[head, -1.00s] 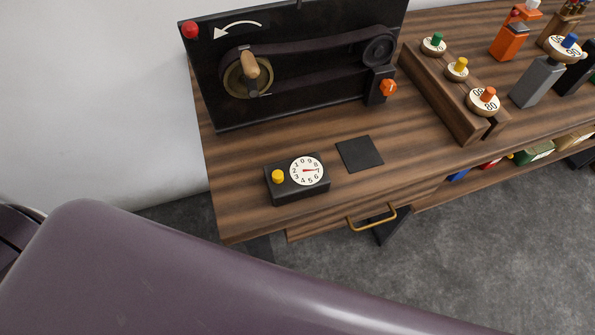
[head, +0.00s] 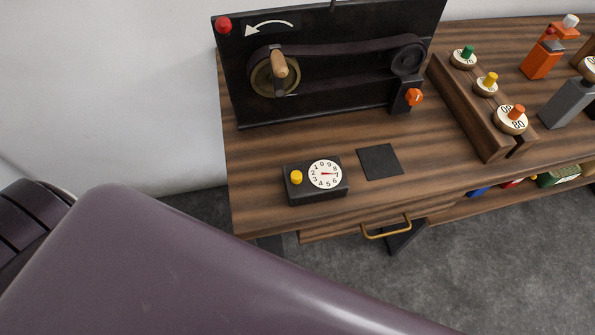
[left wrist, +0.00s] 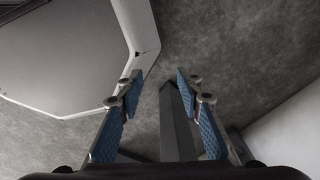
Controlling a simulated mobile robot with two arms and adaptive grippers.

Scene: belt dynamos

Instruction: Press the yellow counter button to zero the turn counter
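The turn counter (head: 316,193) is a small black box near the front left of the wooden table. Its round white dial (head: 325,174) has a red pointer aimed to the right. The yellow counter button (head: 296,177) sits on the box's top, left of the dial, with nothing touching it. In the left wrist view my left gripper (left wrist: 155,75) is open, its blue-padded fingers apart with nothing between them, above grey floor. Neither gripper shows in the head view; a large purple-grey link of mine fills the lower left there. My right gripper is not visible.
Behind the counter stands a black panel with a belt, wooden crank (head: 278,64), red knob (head: 223,25) and orange knob (head: 414,97). A dark square pad (head: 380,161) lies right of the counter. A brass handle (head: 386,228) juts from the front.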

